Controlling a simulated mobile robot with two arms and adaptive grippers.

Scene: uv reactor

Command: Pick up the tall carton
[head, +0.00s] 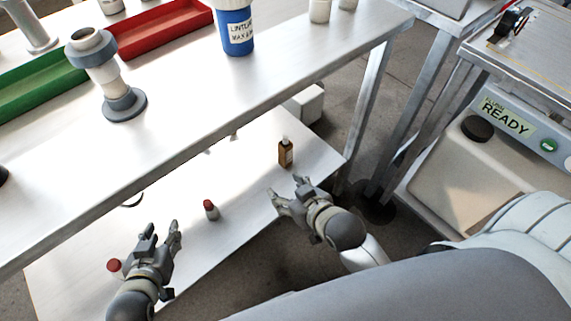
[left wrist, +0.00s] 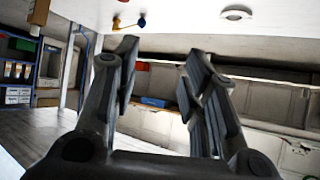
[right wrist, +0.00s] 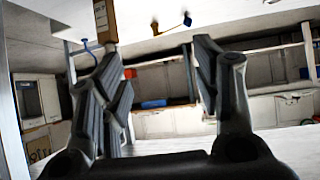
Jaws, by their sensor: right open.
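A brown labelled piece (right wrist: 105,18) at the top left of the right wrist view may be the same item. My right gripper (head: 284,187) is open and empty, just in front of the brown item and apart from it. Its spread fingers show in the right wrist view (right wrist: 155,50). My left gripper (head: 164,230) is open and empty at the lower left; its fingers are apart in the left wrist view (left wrist: 163,52).
A small red-capped bottle (head: 210,210) stands on the lower shelf (head: 235,205) between my grippers. Another red cap (head: 113,265) is beside my left gripper. The upper bench (head: 200,105) overhangs the shelf. A metal leg (head: 368,95) stands at right.

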